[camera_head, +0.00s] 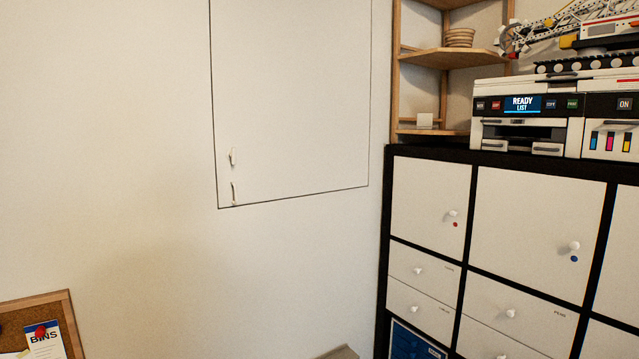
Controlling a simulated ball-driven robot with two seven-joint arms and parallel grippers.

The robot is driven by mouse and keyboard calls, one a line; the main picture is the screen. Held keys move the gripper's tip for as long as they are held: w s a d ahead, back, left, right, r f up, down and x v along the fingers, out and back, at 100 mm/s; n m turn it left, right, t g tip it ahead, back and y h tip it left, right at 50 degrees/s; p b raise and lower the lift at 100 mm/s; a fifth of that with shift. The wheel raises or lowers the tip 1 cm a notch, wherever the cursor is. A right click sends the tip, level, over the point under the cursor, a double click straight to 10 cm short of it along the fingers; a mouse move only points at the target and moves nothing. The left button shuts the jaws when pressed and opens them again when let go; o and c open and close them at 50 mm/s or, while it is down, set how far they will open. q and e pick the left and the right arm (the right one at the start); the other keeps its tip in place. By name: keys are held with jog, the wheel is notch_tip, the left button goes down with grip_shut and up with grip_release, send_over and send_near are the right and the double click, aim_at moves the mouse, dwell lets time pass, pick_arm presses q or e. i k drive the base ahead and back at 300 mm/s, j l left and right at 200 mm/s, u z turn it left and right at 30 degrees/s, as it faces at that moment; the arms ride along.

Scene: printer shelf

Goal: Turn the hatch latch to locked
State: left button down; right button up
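A white hatch door (290,90) is set flush in the wall at the upper middle, with a thin dark outline around it. It looks closed. Near its lower left corner is a small white knob-like fitting (233,156). Just below it is a small upright lever-like piece (234,192), close to the bottom edge. I cannot tell which of the two is the latch, nor its locked or unlocked position at this size. Neither of my grippers shows in the head view.
A black-framed cabinet (383,240) with white doors and drawers stands at the right. A printer (530,130) and a toy crane model (570,40) are on top. A wooden corner shelf (440,60) is behind. A cork board (15,318) is at lower left. The wall below the hatch is bare.

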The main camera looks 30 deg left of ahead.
aim_at(230, 154)
jog(key=i+u, duration=0.1)
jog(key=u, duration=0.35)
jog(key=l+u, duration=0.1)
jog(key=u, duration=0.35)
jog(key=i+l+u, duration=0.1)
jog(key=u, duration=0.35)
jog(key=l+u, duration=0.15)
jog(key=u, duration=0.3)
